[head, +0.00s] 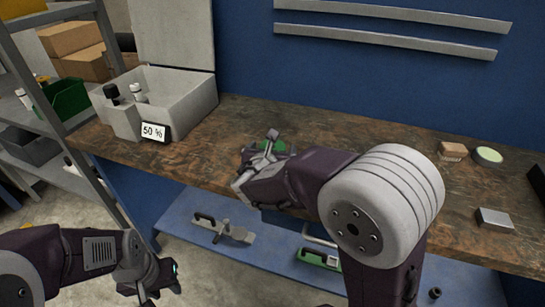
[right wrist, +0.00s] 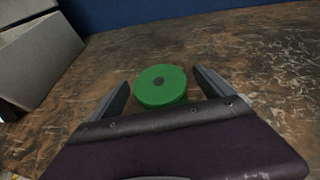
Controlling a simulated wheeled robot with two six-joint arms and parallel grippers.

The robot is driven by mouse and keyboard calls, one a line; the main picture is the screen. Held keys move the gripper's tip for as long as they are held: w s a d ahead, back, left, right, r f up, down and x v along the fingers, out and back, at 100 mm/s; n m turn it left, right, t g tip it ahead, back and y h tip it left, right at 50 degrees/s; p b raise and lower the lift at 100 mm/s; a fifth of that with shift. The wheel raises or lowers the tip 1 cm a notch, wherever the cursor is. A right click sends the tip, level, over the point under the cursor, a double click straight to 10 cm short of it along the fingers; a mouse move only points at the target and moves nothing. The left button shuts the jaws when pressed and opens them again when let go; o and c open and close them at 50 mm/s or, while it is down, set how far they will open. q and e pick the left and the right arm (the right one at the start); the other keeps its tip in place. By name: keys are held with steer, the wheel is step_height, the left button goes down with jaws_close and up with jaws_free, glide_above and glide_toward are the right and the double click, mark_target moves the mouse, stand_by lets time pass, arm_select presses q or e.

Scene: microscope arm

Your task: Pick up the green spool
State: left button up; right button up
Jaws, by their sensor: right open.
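In the head view the right gripper (head: 262,148) is over the bench and partly hides the spool (head: 279,147). My left gripper (head: 160,278) hangs low at the left, away from the bench; its jaws are too dark to read.
A grey box (head: 180,95) with a "50 %" label (head: 154,132) stands left of the spool. A brown block (head: 452,151), a pale green round item (head: 488,155) and a grey box (head: 495,219) lie at the right. The bench around the spool is clear.

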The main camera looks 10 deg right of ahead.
mark_target(274, 147)
steer(key=shift+w+d+f, duration=0.1)
steer(key=shift+w, duration=0.2)
steer(key=c, duration=1.5)
steer(key=r+p, duration=0.1)
steer(key=r, duration=0.2)
steer(key=r+p, duration=0.1)
steer(key=r, duration=0.1)
steer(key=shift+s+d+p, duration=0.1)
steer(key=shift+d+p, duration=0.15)
steer(key=shift+p, duration=0.1)
steer(key=s+d+r+p, duration=0.1)
steer(key=s+d+r, duration=0.1)
steer(key=d, duration=0.3)
steer(key=s+d+r+p, duration=0.1)
steer(key=s+d+r, duration=0.1)
steer(key=d+r, duration=0.2)
steer(key=shift+d, duration=0.75)
